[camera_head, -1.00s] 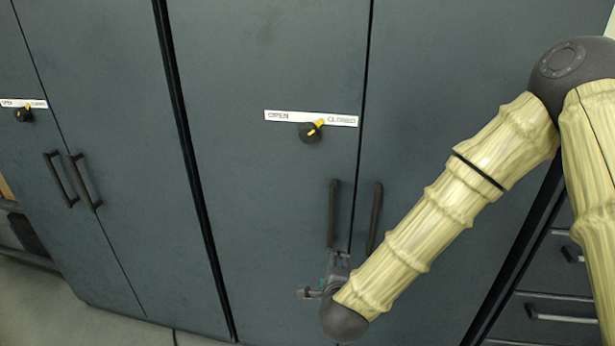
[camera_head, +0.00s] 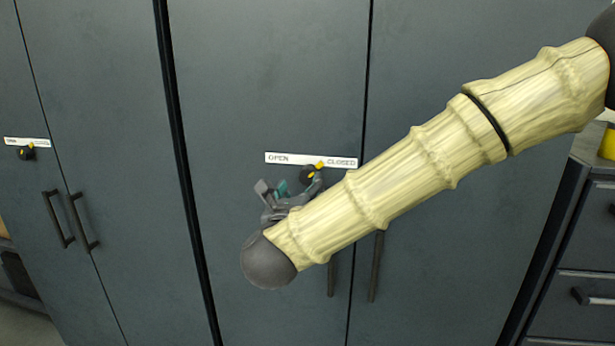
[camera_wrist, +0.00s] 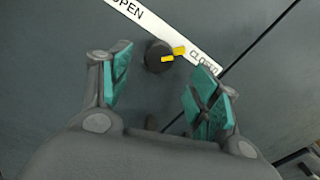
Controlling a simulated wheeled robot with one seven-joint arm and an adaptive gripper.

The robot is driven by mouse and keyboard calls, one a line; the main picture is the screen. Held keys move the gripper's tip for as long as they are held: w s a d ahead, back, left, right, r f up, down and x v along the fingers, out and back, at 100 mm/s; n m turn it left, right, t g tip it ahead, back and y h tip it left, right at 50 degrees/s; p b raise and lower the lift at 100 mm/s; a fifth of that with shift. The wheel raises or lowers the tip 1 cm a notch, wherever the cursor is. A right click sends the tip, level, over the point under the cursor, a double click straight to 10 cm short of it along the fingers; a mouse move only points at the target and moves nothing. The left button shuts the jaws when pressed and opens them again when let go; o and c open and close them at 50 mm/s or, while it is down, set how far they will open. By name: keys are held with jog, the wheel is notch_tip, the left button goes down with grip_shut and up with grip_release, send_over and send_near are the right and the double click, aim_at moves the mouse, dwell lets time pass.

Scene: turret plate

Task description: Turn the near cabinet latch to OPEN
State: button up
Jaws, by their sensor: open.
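The near cabinet latch (camera_head: 309,174) is a round dark knob with a yellow pointer, just below a white label strip (camera_head: 285,158) reading OPEN at left and CLOSED at right. Its pointer is turned toward CLOSED. In the wrist view the latch (camera_wrist: 159,57) lies ahead of my gripper (camera_wrist: 160,82), between the lines of its two teal-padded fingers. The fingers are spread and nothing is between the pads. In the head view my gripper (camera_head: 291,189) is just below and left of the latch, and my forearm reaches in from the right. I cannot tell whether a finger touches the knob.
Two dark vertical handles (camera_head: 375,268) sit below the latch, partly behind my arm. A second cabinet at left has its own latch (camera_head: 26,153) and handles (camera_head: 72,220). A drawer unit (camera_head: 575,265) stands at right. The door face left of the latch is clear.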

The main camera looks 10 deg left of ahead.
aim_at(308, 178)
jog(key=shift+w+p, duration=0.6)
jog(key=shift+w, duration=2.95)
jog(key=c, duration=1)
